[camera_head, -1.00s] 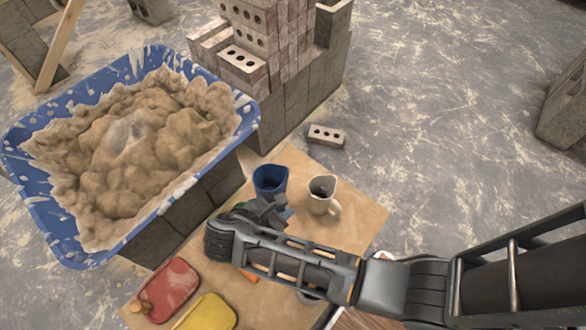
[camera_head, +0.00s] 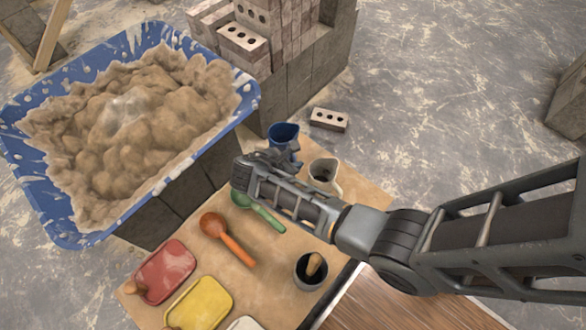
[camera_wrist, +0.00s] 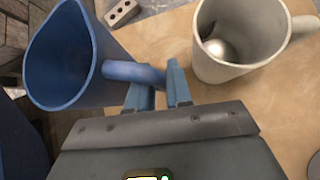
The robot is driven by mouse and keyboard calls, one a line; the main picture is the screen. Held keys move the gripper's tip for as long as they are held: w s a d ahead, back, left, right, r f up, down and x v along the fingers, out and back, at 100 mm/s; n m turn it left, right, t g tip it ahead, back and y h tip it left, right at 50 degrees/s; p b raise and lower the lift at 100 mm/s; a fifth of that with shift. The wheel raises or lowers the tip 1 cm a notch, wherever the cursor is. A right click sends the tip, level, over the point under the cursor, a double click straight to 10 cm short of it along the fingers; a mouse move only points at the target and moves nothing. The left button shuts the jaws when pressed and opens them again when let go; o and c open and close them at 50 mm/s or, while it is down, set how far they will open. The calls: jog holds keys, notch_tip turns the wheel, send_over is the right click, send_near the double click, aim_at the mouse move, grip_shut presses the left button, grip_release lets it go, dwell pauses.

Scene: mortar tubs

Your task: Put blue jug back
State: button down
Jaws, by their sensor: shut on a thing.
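The blue jug (camera_head: 283,134) is near the far edge of the board, left of the white jug (camera_head: 325,172). In the wrist view the blue jug (camera_wrist: 70,62) is tilted a little, with its mouth facing the camera. My gripper (camera_wrist: 157,88) is shut on its handle. In the head view my gripper (camera_head: 276,160) partly hides the jug's lower part. I cannot tell whether its base touches the board. The white jug (camera_wrist: 235,40) stands upright close to the right of my gripper, apart from it.
The tan board (camera_head: 240,280) also holds a green spoon (camera_head: 262,212), an orange spoon (camera_head: 230,240), red (camera_head: 165,272) and yellow (camera_head: 200,303) tubs, and a dark cup (camera_head: 309,271). The blue mortar tub (camera_head: 55,215) stands left, a brick stack (camera_head: 285,90) behind, a loose brick (camera_head: 329,119) beyond.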

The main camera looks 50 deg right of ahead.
notch_tip(320, 180, down, 4)
jog(key=shift+r+b, duration=0.2)
jog(key=shift+b, duration=0.35)
jog(key=c, duration=1)
grip_release()
jog(key=shift+c, duration=0.2)
jog(key=p+v, duration=0.2)
jog(key=v, duration=1)
